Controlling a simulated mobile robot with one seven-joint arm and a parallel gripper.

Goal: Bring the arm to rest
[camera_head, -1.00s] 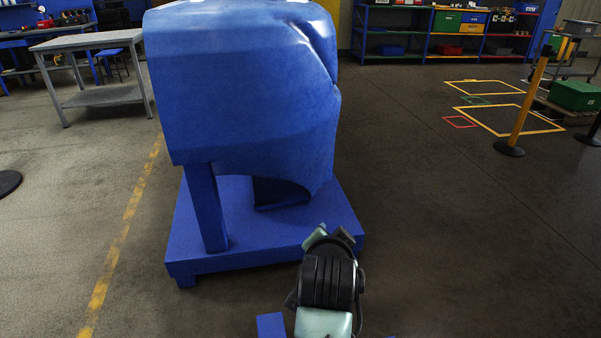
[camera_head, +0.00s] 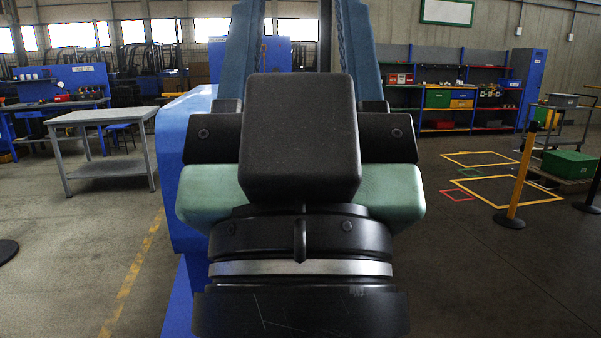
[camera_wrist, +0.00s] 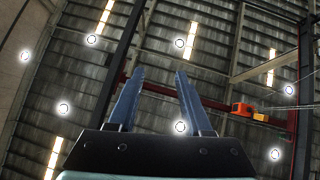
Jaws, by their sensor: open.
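My gripper (camera_head: 299,45) stands upright close in front of the head camera, large in the middle of the picture. Its two blue fingers point up and are spread apart with nothing between them. In the wrist view my gripper (camera_wrist: 157,85) also shows with its fingers apart and empty, against the hall's roof. A big blue counterweight fixture (camera_head: 182,130) stands behind my arm. My arm hides most of it, and only its left side shows.
A grey table (camera_head: 105,115) stands at the left. Shelves with bins (camera_head: 450,98) line the back right. A yellow barrier post (camera_head: 520,175) and a green crate (camera_head: 569,164) stand at the right. The floor at the right front is clear.

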